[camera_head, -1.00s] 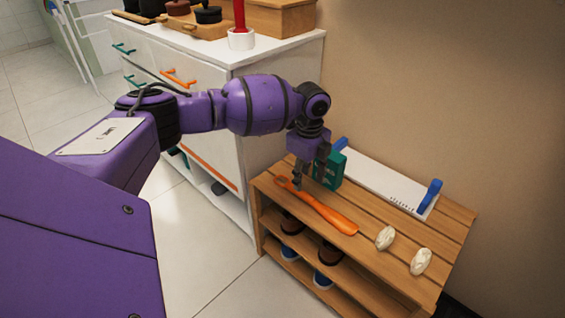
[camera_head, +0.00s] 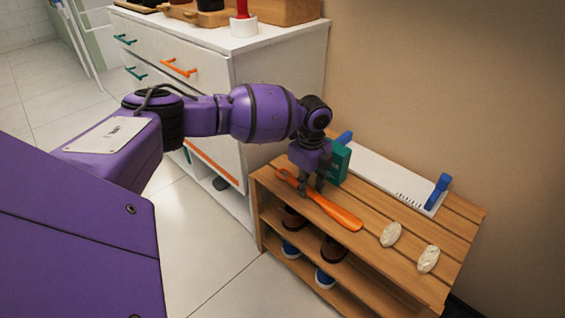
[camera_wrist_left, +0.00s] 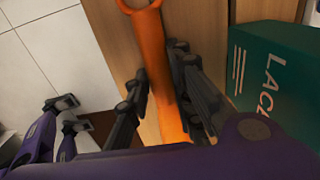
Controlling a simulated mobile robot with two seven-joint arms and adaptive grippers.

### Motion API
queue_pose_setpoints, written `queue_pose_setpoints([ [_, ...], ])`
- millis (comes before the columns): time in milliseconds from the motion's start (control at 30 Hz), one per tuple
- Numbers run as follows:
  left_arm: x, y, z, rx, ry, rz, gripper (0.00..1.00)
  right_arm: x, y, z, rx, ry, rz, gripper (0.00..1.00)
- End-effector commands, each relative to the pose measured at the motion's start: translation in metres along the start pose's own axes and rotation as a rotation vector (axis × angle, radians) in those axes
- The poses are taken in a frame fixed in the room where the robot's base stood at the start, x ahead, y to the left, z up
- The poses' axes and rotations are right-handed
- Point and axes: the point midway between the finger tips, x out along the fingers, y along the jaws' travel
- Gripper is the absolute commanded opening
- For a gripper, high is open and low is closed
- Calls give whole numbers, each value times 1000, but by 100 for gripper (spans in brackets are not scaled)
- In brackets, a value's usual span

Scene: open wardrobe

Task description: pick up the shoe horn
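The orange shoe horn (camera_head: 335,211) lies on the slatted top of a wooden shoe rack (camera_head: 408,272), its ring end toward the back left and its broad end toward the right. My left gripper (camera_head: 311,192) points down over its handle. In the left wrist view the shoe horn (camera_wrist_left: 153,62) runs between the two dark fingers of the gripper (camera_wrist_left: 158,108), which stand apart on either side of it. Gaps show beside the shoe horn, and the lowest part of the fingers is partly hidden.
A green box (camera_head: 340,163) stands close behind the gripper, lettered in the left wrist view (camera_wrist_left: 275,80). A white board with blue ends (camera_head: 392,185) lies along the wall. Two pale crumpled lumps (camera_head: 391,234) sit to the right. A white cabinet (camera_head: 270,70) stands behind left.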

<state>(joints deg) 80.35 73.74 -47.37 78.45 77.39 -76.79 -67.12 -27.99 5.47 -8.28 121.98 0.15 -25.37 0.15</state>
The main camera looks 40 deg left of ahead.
Motion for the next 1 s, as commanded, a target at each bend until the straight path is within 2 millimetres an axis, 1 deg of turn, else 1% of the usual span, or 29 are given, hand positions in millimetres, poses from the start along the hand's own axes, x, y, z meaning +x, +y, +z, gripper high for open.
queue_pose_setpoints([
  [33,-1,-1,-1,1,1,-3,5,0,0,0,0,0,0,40],
  [67,-1,-2,-1,1,1,-3,1,0,0,0,0,0,0,40],
  [100,-2,-2,-1,1,1,-3,0,0,0,0,0,0,0,40],
  [333,-2,-2,-1,1,1,-3,0,0,0,0,0,1,0,40],
  [433,-7,-2,-1,1,2,-4,0,-3,0,-2,0,3,0,40],
  [567,-20,-2,-1,0,2,-5,0,-10,0,-8,0,11,1,40],
  [667,-39,-2,-1,0,3,-6,0,-18,1,-15,0,20,1,40],
  [767,-58,14,-9,4,1,-5,0,-30,1,-24,0,33,2,40],
  [933,-100,44,-24,5,0,-6,0,-51,2,-43,-1,57,4,40],
  [1000,-106,61,-34,6,0,-2,0,-58,2,-49,-1,65,4,40],
])
